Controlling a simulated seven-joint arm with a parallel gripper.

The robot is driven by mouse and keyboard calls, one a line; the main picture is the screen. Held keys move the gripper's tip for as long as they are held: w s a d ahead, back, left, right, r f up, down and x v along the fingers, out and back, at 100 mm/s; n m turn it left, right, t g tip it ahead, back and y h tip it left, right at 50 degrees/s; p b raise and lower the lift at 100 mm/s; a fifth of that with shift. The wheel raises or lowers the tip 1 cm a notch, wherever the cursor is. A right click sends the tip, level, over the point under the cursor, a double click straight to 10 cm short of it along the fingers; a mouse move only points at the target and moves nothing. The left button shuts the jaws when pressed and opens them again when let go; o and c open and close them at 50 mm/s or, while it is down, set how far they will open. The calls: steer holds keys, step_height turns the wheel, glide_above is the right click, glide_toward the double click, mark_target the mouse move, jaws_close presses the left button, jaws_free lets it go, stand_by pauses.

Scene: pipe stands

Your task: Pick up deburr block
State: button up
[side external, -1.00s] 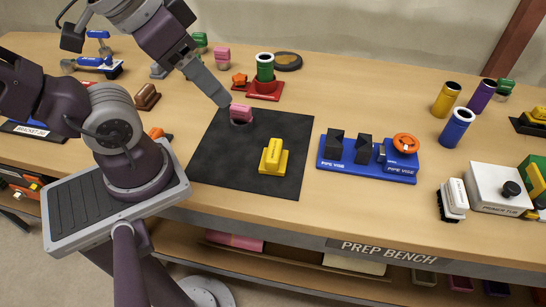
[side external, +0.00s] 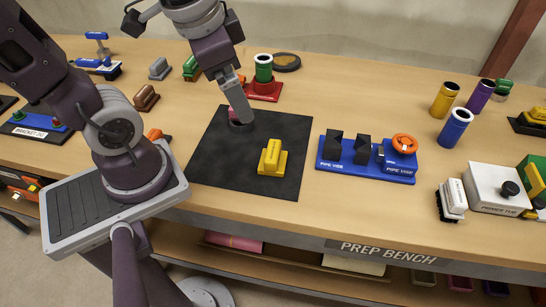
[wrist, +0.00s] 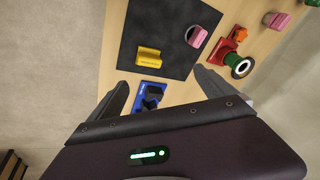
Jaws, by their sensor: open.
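A yellow block (side external: 272,156) with a wider base sits upright on the black mat (side external: 225,160), toward its front right. A pink block (side external: 233,116) stands near the back of the same mat, partly hidden behind my gripper (side external: 245,118). Labels are too small to read, so I cannot tell which one is the deburr block. In the wrist view the yellow block (wrist: 149,56) lies ahead of the open fingers (wrist: 162,90), and the pink block (wrist: 196,36) is farther right. My gripper is above the mat, apart from the yellow block, and nothing shows between its fingers.
A blue pipe vise (side external: 366,166) with black jaws and an orange wheel stands right of the mat. A green pipe (side external: 264,68) stands in a red holder behind it. Several upright pipes and a white box (side external: 495,188) are at the right.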

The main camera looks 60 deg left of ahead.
steer(key=w+f+m+g, duration=0.2)
steer(key=w+f+m, duration=0.25)
steer(key=f, duration=0.25)
steer(key=m+g+h, duration=0.1)
glide_above(273, 150)
steer(key=f, duration=0.4)
steer(key=shift+s+a+f, duration=0.3)
steer(key=shift+s+f, duration=0.1)
steer(key=shift+m+g+h, duration=0.25)
steer(key=shift+g+h, duration=0.05)
steer(key=f, duration=0.8)
steer(key=shift+w+d, duration=0.35)
steer(key=shift+w, duration=0.05)
steer(key=c, duration=1.6)
step_height(273, 150, up, 10)
steer(key=shift+r, duration=0.1)
